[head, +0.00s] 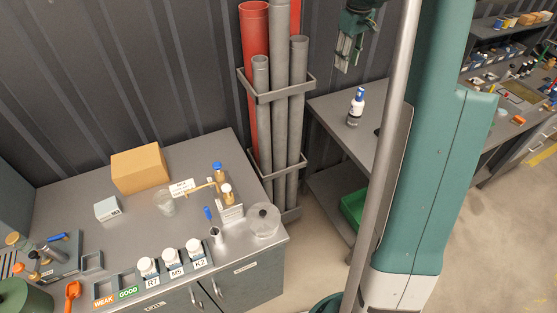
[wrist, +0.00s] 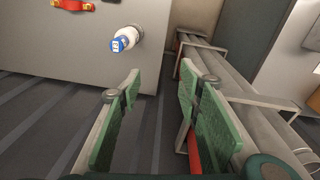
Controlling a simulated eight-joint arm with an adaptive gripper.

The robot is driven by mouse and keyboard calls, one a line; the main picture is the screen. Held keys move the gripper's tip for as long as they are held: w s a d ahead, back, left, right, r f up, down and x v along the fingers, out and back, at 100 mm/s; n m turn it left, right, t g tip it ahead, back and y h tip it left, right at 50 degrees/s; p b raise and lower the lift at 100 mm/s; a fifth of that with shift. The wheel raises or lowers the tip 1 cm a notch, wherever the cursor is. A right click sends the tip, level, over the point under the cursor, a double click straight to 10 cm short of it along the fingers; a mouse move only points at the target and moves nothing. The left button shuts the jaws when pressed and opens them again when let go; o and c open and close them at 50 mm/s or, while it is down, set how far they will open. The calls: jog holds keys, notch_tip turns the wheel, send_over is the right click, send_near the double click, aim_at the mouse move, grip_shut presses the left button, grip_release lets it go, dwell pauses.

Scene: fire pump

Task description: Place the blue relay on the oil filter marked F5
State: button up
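My gripper (head: 346,62) hangs high at the top of the head view, in front of the corrugated wall and above the grey side table. In the wrist view my gripper (wrist: 158,82) shows two green fingers spread apart with nothing between them. Below it the wrist view shows the side table and floor.
The left bench (head: 140,228) holds jars marked R7, M5 and K2 and a cardboard box (head: 138,168).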

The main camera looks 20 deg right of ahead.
jog(key=s+a+r+t, duration=0.1)
jog(key=s+a+r, duration=0.3)
jog(key=a, duration=0.6)
jog(key=s+a+r+t, duration=0.1)
jog(key=s+a+r, duration=0.1)
jog(key=s+a, duration=0.6)
jog(key=s+a+r+t, duration=0.1)
jog(key=s+a+r, duration=0.1)
jog(key=a, duration=0.9)
jog(key=s+a+f+t, duration=0.1)
jog(key=s+a+f, duration=0.3)
jog(key=s+a, duration=0.5)
jog(key=s+a+f+m+t, duration=0.1)
jog(key=s+a+f, duration=0.3)
jog(key=s+a, duration=0.5)
jog(key=s+t, duration=0.1)
jog(key=s, duration=0.2)
jog(key=shift+s+f+m+y, duration=0.15)
jog(key=shift+f+m+y, duration=0.05)
jog(key=shift+m+y, duration=0.1)
